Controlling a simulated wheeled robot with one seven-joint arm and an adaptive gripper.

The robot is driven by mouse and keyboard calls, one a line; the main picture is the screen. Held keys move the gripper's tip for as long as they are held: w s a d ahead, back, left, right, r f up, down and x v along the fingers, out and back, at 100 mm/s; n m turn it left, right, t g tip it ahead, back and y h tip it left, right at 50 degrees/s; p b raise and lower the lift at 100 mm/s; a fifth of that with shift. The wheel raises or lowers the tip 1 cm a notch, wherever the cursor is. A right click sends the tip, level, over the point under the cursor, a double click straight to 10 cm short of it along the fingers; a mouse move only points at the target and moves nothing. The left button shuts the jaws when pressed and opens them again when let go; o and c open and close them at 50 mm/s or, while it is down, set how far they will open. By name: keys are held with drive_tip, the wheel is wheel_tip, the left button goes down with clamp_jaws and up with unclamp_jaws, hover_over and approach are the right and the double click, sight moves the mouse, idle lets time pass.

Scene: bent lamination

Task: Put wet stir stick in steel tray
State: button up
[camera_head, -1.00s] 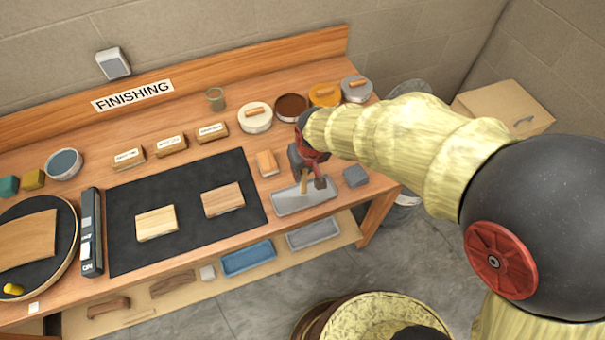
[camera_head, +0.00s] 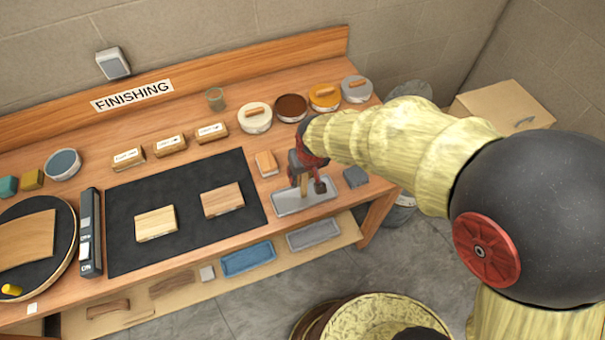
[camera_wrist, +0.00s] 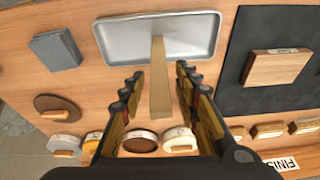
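The steel tray (camera_head: 325,203) lies near the front right of the bench and fills the top of the wrist view (camera_wrist: 195,45). The pale wooden stir stick (camera_head: 304,186) is between my gripper's fingers. In the wrist view the stick (camera_wrist: 160,85) has its far end over the tray, and its near end reaches back between the fingers. My gripper (camera_wrist: 160,75) is just above the tray, and gaps show between the stick and both fingers. It also shows in the head view (camera_head: 306,187). Whether the stick touches the tray floor is unclear.
A grey block (camera_head: 356,176) sits right of the tray, and a wood-topped block (camera_head: 267,163) is behind it to the left. Several round tins, one with an open brown top (camera_head: 291,106), stand behind. A black mat (camera_head: 180,205) with two wood pieces is to the left.

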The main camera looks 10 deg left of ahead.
drive_tip(key=shift+r, duration=0.1)
drive_tip(key=p+v, duration=0.2)
drive_tip(key=v, duration=1)
drive_tip(key=s+d+r+m+t, duration=0.1)
drive_tip(key=d+r+m, duration=0.1)
drive_tip(key=d+r, duration=0.65)
drive_tip(key=s+d+r+m+t, duration=0.1)
drive_tip(key=s+d+r+m, duration=0.1)
drive_tip(key=s+d, duration=0.4)
drive_tip(key=s+d+r+m+t+h, duration=0.1)
drive_tip(key=s+d, duration=0.4)
drive_tip(key=d, duration=0.6)
drive_tip(key=shift+s+r+m+h, duration=0.35)
drive_tip(key=shift+r+m, duration=0.15)
drive_tip(key=shift+r, duration=0.35)
drive_tip(key=shift+d, duration=0.1)
